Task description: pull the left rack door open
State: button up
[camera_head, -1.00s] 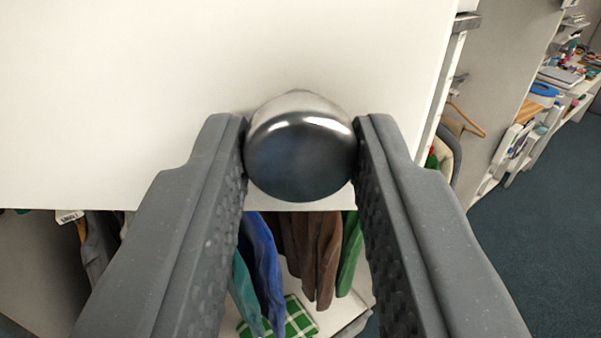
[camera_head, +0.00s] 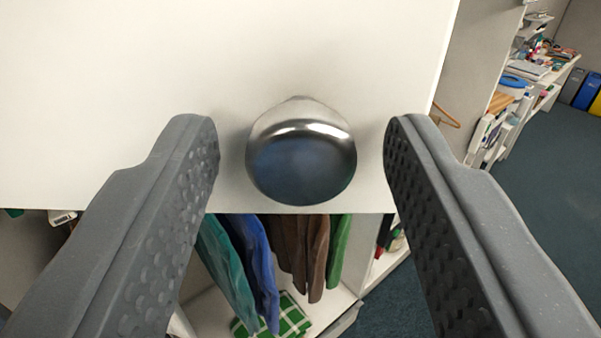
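A white door panel (camera_head: 200,60) fills the upper left of the view. A round shiny metal knob (camera_head: 301,155) sits on it near its lower edge. My gripper (camera_head: 302,150) is open, with one grey finger on each side of the knob. There is a clear gap between each finger and the knob, so it holds nothing. Below the door's lower edge, hanging clothes (camera_head: 250,260) in teal, blue, brown and green show inside the rack. The door's hinge is not visible.
A green checked cloth (camera_head: 283,318) lies on a white surface below the clothes. Shelves with stationery (camera_head: 520,85) stand at the upper right. Dark blue carpet (camera_head: 550,190) lies open at the right.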

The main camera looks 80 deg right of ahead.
dwell(0.6)
jog(key=shift+s+a+r+p, duration=0.15)
jog(key=shift+a+p, duration=0.1)
jog(key=shift+a, duration=0.4)
jog(key=shift+s+a+f+p, duration=0.1)
jog(key=shift+a+p, duration=0.1)
jog(key=shift+a, duration=0.45)
jog(key=shift+s+a+r+p, duration=0.15)
jog(key=shift+a+p, duration=0.1)
jog(key=shift+a, duration=0.4)
jog(key=shift+a+f, duration=0.15)
jog(key=shift+a, duration=1.05)
jog(key=shift+a, duration=0.1)
jog(key=s+a+p, duration=0.1)
jog(key=a+p, duration=0.1)
jog(key=a, duration=0.5)
jog(key=shift+s+f, duration=0.15)
